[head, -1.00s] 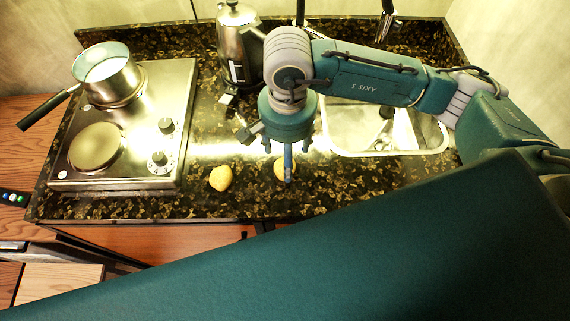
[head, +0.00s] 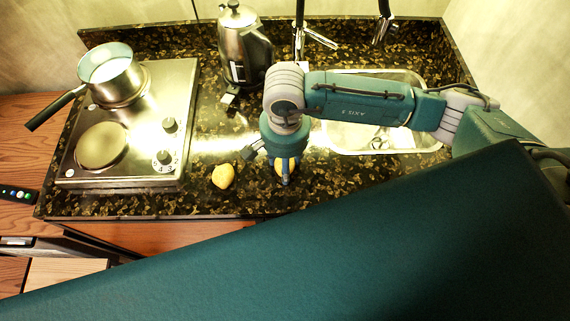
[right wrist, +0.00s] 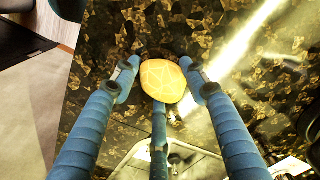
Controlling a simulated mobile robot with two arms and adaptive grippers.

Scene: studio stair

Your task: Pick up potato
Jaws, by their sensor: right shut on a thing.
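A yellow potato (right wrist: 162,80) sits between the blue fingers of my right gripper (right wrist: 160,78) in the right wrist view. The fingers are shut on it. In the head view it is mostly hidden behind the fingers of my right gripper (head: 284,174), low over the dark countertop; I cannot tell whether it is still touching it. A second yellow potato-like lump (head: 223,176) lies on the counter just left of the gripper. My left gripper is not in view.
A steel cooktop (head: 84,174) with a pot (head: 117,84) stands at the left, the pot's black handle pointing left. A steel kettle (head: 243,50) stands behind the gripper. A sink (head: 350,140) with a faucet (head: 300,30) is at the right. The counter's front edge is close.

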